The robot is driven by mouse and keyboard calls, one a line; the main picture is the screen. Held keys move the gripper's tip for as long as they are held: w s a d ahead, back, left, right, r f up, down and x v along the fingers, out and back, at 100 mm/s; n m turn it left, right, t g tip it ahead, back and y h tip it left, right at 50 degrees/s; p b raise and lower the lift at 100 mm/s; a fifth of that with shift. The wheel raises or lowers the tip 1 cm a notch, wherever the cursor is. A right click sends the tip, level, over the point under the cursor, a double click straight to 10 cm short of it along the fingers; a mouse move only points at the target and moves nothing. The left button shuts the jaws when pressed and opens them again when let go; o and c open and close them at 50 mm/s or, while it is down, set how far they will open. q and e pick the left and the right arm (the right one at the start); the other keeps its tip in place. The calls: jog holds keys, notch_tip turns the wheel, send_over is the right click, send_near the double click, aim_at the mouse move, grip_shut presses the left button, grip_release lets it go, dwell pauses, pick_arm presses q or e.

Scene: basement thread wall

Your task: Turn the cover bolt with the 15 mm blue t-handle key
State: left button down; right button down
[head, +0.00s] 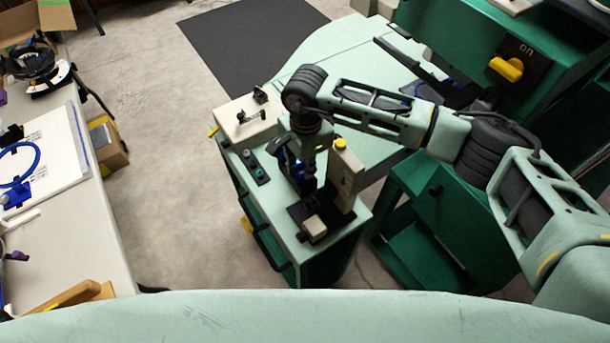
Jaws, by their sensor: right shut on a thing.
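My right arm comes in from the right and hangs over a green-topped cart. My right gripper (297,172) points down, dark, and is partly hidden by its own wrist. The gripper is just above a dark fixture (300,212) on the cart. The cover bolt cannot be made out; the gripper and wrist cover that spot. My left gripper is not in view.
A cream block (342,172) with a yellow button stands right beside the gripper. A pale box (248,120) and a button panel (255,167) are on the cart (345,222). A table (70,235) stands at left. A green machine (470,50) stands at right.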

jog(key=shift+s+d+r+p, duration=0.1)
jog(key=shift+d+r+p, duration=0.05)
jog(key=shift+r+p, duration=0.75)
jog(key=shift+r, duration=1.65)
